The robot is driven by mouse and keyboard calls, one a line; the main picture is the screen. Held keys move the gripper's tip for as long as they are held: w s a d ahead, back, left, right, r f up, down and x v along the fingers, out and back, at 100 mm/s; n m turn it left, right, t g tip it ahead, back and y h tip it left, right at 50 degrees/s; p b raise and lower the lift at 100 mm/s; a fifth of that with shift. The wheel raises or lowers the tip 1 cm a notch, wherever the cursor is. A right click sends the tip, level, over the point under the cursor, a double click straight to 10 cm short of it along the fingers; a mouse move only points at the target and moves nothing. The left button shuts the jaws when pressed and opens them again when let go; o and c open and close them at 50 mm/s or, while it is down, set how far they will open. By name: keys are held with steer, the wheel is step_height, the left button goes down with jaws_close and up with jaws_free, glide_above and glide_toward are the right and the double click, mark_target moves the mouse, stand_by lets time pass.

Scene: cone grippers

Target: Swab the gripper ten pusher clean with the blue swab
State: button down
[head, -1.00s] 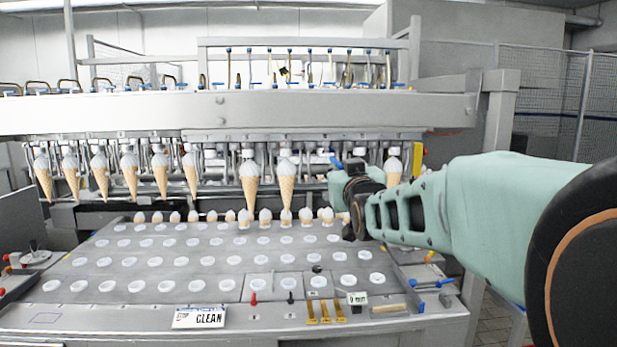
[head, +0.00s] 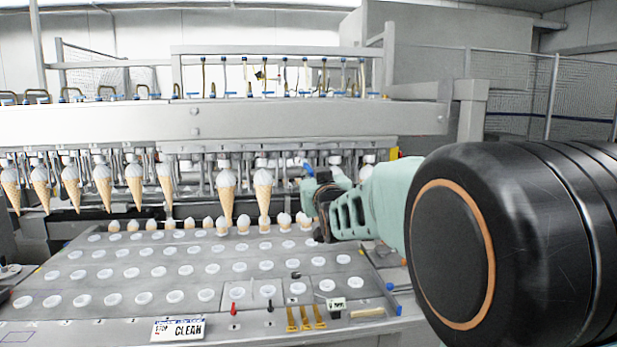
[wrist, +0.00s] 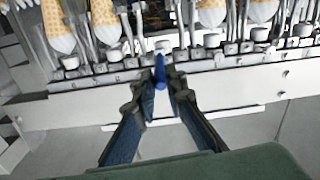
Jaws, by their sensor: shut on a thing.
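My gripper (wrist: 161,92) is shut on the blue swab (wrist: 160,72), which stands up between its fingertips in the wrist view. In the head view my gripper (head: 310,185) is at the right part of the row of cone grippers (head: 200,160), below the long beam, and the blue swab (head: 308,168) shows as a small blue bit there. In the wrist view the swab points at a row of metal pushers (wrist: 215,50). I cannot tell which is pusher ten, or whether the swab touches any. My arm hides part of the row's right end.
Ice cream cones (head: 227,195) hang from several cone grippers, close to the left of my gripper. A plate (head: 150,262) with rows of white-rimmed holes lies below. A mesh fence (head: 515,100) is at the right.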

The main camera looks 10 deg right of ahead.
steer(key=shift+w, duration=1)
steer(key=shift+a, duration=0.1)
